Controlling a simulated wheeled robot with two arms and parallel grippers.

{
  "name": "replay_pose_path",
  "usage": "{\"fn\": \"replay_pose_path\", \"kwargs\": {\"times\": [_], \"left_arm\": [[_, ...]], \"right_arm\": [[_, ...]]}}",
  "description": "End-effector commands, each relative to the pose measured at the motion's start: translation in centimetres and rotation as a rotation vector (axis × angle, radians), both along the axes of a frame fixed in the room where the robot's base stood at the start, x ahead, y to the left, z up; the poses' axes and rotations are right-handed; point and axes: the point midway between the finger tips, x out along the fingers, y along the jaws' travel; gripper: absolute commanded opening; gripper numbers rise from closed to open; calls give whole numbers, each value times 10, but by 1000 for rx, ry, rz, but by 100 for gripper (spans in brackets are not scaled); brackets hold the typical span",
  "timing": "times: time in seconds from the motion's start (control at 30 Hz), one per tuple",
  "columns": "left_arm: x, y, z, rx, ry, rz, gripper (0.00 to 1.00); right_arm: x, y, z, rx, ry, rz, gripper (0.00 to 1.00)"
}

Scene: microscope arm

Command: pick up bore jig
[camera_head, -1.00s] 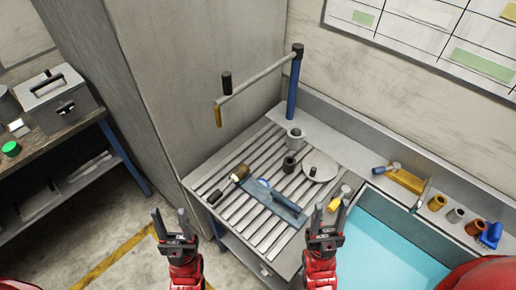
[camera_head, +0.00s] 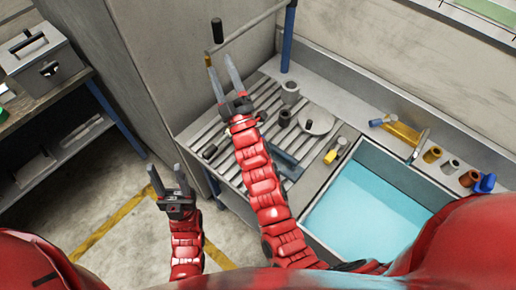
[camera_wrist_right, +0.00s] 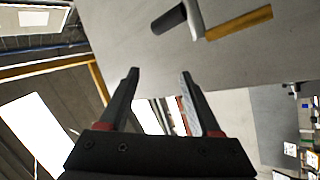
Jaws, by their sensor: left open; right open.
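I cannot tell for sure which part is the bore jig. Candidates on the slatted bench are a grey hollow cylinder (camera_head: 290,93), a smaller black cylinder (camera_head: 284,118) and a blue plate (camera_head: 287,164), partly hidden by my right arm. My right gripper (camera_head: 219,64) is open and empty, raised at the bench's far left beside the hanging end of the swing arm. In the right wrist view, that end's black knob (camera_wrist_right: 168,18) and yellow tip (camera_wrist_right: 240,22) are beyond the open fingers (camera_wrist_right: 159,74). My left gripper (camera_head: 165,168) is open and empty over the floor, left of the bench.
The swing arm's bar (camera_head: 255,27) runs from a blue post (camera_head: 289,38). A round disc (camera_head: 317,120) and a yellow part (camera_head: 331,156) lie on the bench. A blue basin (camera_head: 365,200) is at right. A yellow block (camera_head: 403,132) and several small cups line the back ledge.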

Motion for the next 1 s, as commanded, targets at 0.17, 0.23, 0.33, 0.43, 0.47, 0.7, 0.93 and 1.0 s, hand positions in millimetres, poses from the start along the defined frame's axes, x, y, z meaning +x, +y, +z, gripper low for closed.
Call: {"fn": "replay_pose_path", "kwargs": {"times": [0.17, 0.23, 0.33, 0.43, 0.47, 0.7, 0.93, 1.0], "left_arm": [[0, 0, -17, 0, 0, 0, 50], [0, 0, -22, 0, 0, 0, 50], [0, 0, -29, 0, 0, 0, 50], [0, 0, -37, 0, 0, 0, 50], [0, 0, -39, 0, 0, 0, 50], [0, 0, -53, 0, 0, 0, 50], [0, 0, -57, 0, 0, 0, 50], [0, 0, -56, 0, 0, 0, 50]], "right_arm": [[46, 6, -10, -208, 216, -273, 64], [54, -4, -13, -270, 314, -379, 64], [54, -22, -23, -345, 483, -523, 64], [37, -46, -39, -395, 689, -645, 64], [29, -53, -45, -405, 757, -675, 64], [-72, -76, -103, -438, 1321, -739, 64], [-135, -70, -129, -438, 1589, -681, 64], [-137, -72, -135, -439, 1610, -678, 64]]}}
